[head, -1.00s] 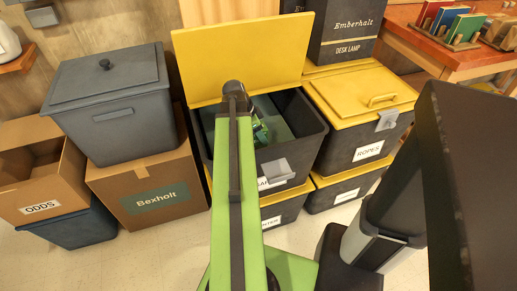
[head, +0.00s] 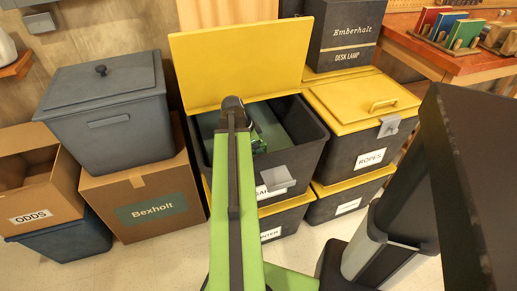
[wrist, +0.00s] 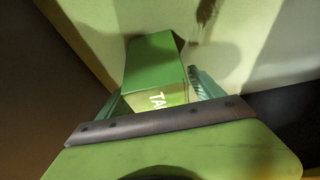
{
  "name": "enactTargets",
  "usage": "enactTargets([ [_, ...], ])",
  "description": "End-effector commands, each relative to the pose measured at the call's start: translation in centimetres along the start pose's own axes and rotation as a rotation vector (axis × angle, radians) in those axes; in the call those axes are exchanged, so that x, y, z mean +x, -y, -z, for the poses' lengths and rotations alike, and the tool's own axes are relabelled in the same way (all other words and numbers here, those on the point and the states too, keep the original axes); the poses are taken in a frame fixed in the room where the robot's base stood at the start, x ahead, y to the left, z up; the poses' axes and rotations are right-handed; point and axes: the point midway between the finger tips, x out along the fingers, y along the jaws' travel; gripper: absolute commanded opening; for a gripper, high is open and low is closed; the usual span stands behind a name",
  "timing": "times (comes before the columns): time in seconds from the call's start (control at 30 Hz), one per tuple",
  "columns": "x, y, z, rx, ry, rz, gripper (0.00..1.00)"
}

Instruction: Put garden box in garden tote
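The garden box is green with a pale label reading "TA" (wrist: 155,70) in the wrist view; the rest of the word is hidden. My gripper (wrist: 160,98) has a teal finger against each side of it, and it sits between them. In the head view the tote (head: 308,150) is dark grey, its yellow lid (head: 240,62) raised; its label is mostly covered by the latch and my arm. My gripper (head: 256,140) is at the tote's opening, mostly hidden behind my green arm. I cannot tell whether the box touches the tote's floor.
A grey-teal object (head: 280,118) shows inside the open tote. A shut ROPES tote (head: 350,148) stands to its right, with a lamp box (head: 345,35) behind. A lidded grey bin (head: 110,110) on a Bexholt carton (head: 150,205) and an ODDS carton (head: 40,195) are left.

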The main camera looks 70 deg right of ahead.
Motion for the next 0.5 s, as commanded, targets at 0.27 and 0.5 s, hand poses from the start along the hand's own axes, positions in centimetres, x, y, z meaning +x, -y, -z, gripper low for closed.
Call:
enactTargets([
  [0.27,-0.2,0.0,0.1,-0.001,0.000,0.000,0.76],
  [0.5,-3.2,0.0,0.4,-0.002,0.000,0.000,0.76],
])
